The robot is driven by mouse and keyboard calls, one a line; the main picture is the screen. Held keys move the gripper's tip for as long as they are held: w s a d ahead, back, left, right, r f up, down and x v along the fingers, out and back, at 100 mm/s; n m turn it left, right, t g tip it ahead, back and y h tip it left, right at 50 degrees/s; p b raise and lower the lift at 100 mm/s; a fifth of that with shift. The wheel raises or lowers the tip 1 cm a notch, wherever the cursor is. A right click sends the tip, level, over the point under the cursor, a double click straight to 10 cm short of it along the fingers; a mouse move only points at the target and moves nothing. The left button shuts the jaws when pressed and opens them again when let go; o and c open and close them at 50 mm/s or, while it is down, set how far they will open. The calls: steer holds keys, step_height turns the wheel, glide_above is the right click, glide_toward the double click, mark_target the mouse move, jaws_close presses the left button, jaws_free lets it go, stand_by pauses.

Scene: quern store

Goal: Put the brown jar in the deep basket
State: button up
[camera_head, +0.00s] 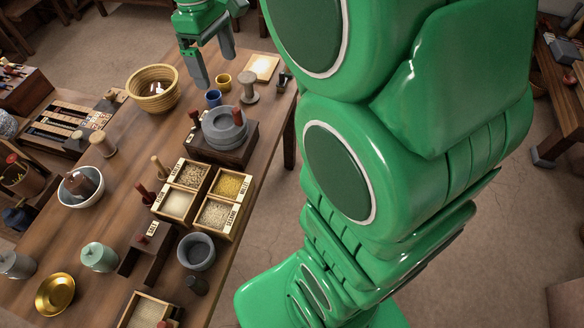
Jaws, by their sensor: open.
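A round, coiled tan basket (135,93) stands toward the far side of the long wooden table. Small pale shapes show inside it, too small to tell apart. A brown, jar-like thing (84,180) sits in a pale bowl (80,201) at the left of the table; I cannot be sure it is the brown jar. A brown container (24,182) with red-topped things in it stands at the left edge of the picture. My gripper (215,72) is open and empty, at the far end of the table, to the right of the basket.
Near my gripper are a blue cup (213,98), a yellow cup (223,81) and a spool (249,92). A grey quern (224,128) and a divided grain box (203,198) stand mid-table. A brass bowl (55,294) lies at front left. Bare wood shows between basket and bowl.

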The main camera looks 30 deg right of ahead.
steer(key=s+d+f+m, duration=0.1)
steer(key=s+f+m, duration=0.2)
steer(key=s, duration=0.9)
steer(key=s+d+f+m, duration=0.1)
steer(key=s+f+m, duration=0.3)
steer(key=s, duration=0.9)
steer(key=shift+s+d+m+g, duration=0.3)
steer(key=shift+d+m, duration=0.05)
steer(key=shift+m, duration=0.35)
